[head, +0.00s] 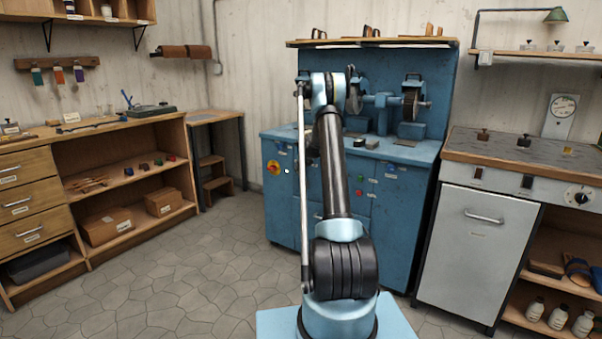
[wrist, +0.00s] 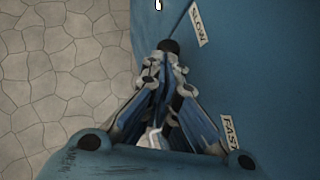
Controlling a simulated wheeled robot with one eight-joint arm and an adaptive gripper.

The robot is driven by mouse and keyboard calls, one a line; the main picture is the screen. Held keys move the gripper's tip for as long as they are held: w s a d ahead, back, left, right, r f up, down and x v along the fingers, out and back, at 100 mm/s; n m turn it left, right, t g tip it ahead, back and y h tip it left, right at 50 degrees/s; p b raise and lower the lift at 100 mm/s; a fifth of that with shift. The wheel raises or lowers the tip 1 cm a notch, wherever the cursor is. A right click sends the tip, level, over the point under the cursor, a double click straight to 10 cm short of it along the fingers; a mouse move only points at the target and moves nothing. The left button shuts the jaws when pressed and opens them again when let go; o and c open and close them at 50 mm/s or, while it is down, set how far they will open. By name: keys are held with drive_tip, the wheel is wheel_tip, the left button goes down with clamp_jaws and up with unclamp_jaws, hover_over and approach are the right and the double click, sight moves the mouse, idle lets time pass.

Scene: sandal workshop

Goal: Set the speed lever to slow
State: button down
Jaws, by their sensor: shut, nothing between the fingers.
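My gripper (wrist: 165,68) is shut and empty in the wrist view, its fingertips close to the front of the blue machine cabinet (wrist: 265,70). A black round knob (wrist: 168,45), which looks like the end of the speed lever, shows just beyond the fingertips. I cannot tell if they touch it. The knob lies nearer the height of the SLOW label (wrist: 200,26) than of the FAST label (wrist: 230,132). The lever's shaft is hidden by the fingers. In the head view the blue cabinet (head: 285,215) stands behind my arm, which hides the lever and most of the gripper.
A yellow and red switch (head: 273,167) sits on the cabinet's left front. Grinding wheels (head: 411,108) stand on top. A grey-topped bench (head: 520,160) with a white door is at right, wooden shelving (head: 100,130) at left. The stone floor (head: 190,270) at left is clear.

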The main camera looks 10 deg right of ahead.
drive_tip(key=shift+a, duration=0.1)
idle(0.5)
drive_tip(key=a+v, duration=0.1)
drive_tip(key=v, duration=1.1)
drive_tip(key=shift+a+r, duration=0.15)
drive_tip(key=shift+r, duration=0.45)
drive_tip(key=shift+s, duration=0.15)
